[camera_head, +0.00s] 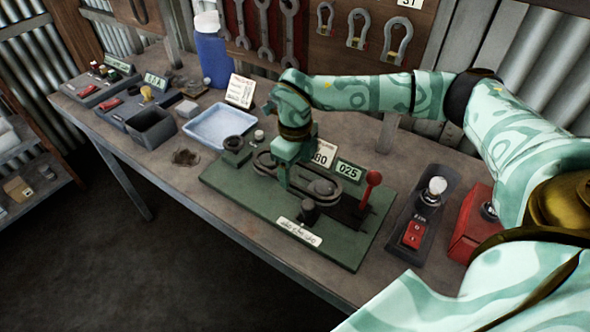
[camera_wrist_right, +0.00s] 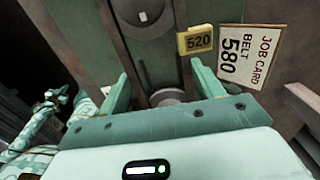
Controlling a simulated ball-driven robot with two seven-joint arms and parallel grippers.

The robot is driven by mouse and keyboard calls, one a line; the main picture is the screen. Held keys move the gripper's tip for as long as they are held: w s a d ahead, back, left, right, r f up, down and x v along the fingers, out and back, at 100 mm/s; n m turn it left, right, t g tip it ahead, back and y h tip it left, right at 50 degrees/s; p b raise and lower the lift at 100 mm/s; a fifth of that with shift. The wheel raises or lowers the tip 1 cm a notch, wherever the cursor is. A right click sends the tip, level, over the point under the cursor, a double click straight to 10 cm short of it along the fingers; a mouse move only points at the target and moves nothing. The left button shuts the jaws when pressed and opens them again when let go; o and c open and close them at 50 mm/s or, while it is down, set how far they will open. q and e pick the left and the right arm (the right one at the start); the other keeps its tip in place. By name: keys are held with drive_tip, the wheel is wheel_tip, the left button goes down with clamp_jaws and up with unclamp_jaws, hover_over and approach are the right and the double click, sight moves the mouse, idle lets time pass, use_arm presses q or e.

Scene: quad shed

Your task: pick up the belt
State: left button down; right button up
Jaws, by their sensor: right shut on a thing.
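The belt (camera_head: 338,199) is a dark grey oval loop lying on the green board (camera_head: 237,188) on the bench, around a round pulley (camera_head: 322,187). My right gripper (camera_head: 284,182) points down at the left part of the loop and is shut on the belt. Its fingers (camera_wrist_right: 162,90) show in the right wrist view with dark parts between them; the grip itself is partly hidden. My left gripper is not in view.
A red-knobbed lever (camera_head: 372,178) stands at the board's right. Beyond it are a switch box (camera_head: 413,236) and a red box (camera_head: 468,232). A pale blue tray (camera_head: 219,126), a dark bin (camera_head: 151,127) and a blue container (camera_head: 212,58) stand left and behind.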

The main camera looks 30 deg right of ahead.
wheel_tip(320, 180, up, 4)
drive_tip(key=shift+a+f+p, duration=0.15)
drive_tip(key=shift+p, duration=0.3)
drive_tip(key=s+a+r+p, duration=0.1)
drive_tip(key=s+a+r, duration=0.7)
drive_tip(key=a, duration=0.3)
drive_tip(key=shift+s+r, duration=0.15)
drive_tip(key=shift+r, duration=0.4)
